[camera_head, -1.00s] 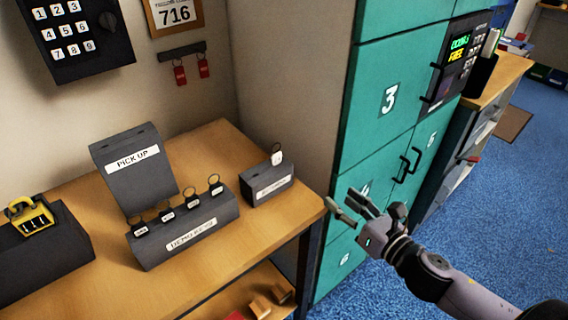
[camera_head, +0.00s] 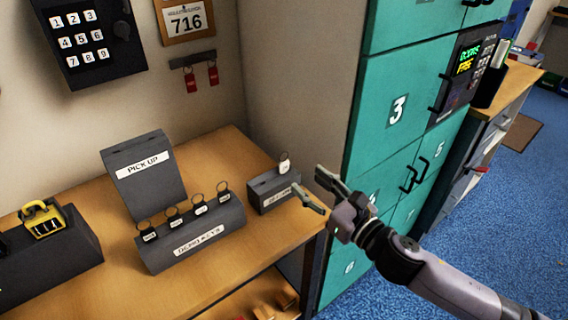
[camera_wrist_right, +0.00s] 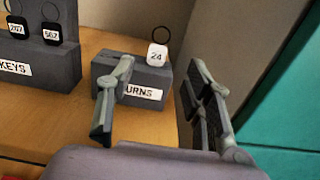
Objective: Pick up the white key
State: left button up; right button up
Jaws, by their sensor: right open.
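The white key (camera_head: 285,164) is a white tag marked 24 with a dark ring. It stands upright at the top of a small dark grey box (camera_head: 268,190) with a partly hidden label. The key also shows in the right wrist view (camera_wrist_right: 157,54), beyond the fingers and between them. My right gripper (camera_head: 312,190) is open and empty, just right of the box and apart from the key. In the right wrist view its fingers (camera_wrist_right: 160,108) are spread, the left one covering part of the box. My left gripper is not in view.
A longer dark holder (camera_head: 190,240) labelled DEMO KEYS holds several black-tagged keys left of the box. Teal lockers (camera_head: 395,110) rise close to the right.

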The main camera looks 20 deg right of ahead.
aim_at(285, 164)
jog(key=p+x, duration=0.1)
jog(key=x, duration=0.3)
jog(key=shift+w+a, duration=0.1)
jog(key=shift+w, duration=0.25)
jog(key=shift+w+a, duration=0.15)
jog(key=shift+w, duration=0.2)
jog(key=p+x, duration=0.1)
jog(key=x, duration=0.2)
jog(key=shift+w+a+p, duration=0.25)
jog(key=shift+p, duration=0.05)
jog(key=shift+w+a+f, duration=0.15)
jog(key=shift+w, duration=0.2)
jog(key=shift+s, duration=0.1)
jog(key=shift+c, duration=0.7)
jog(key=c, duration=0.8)
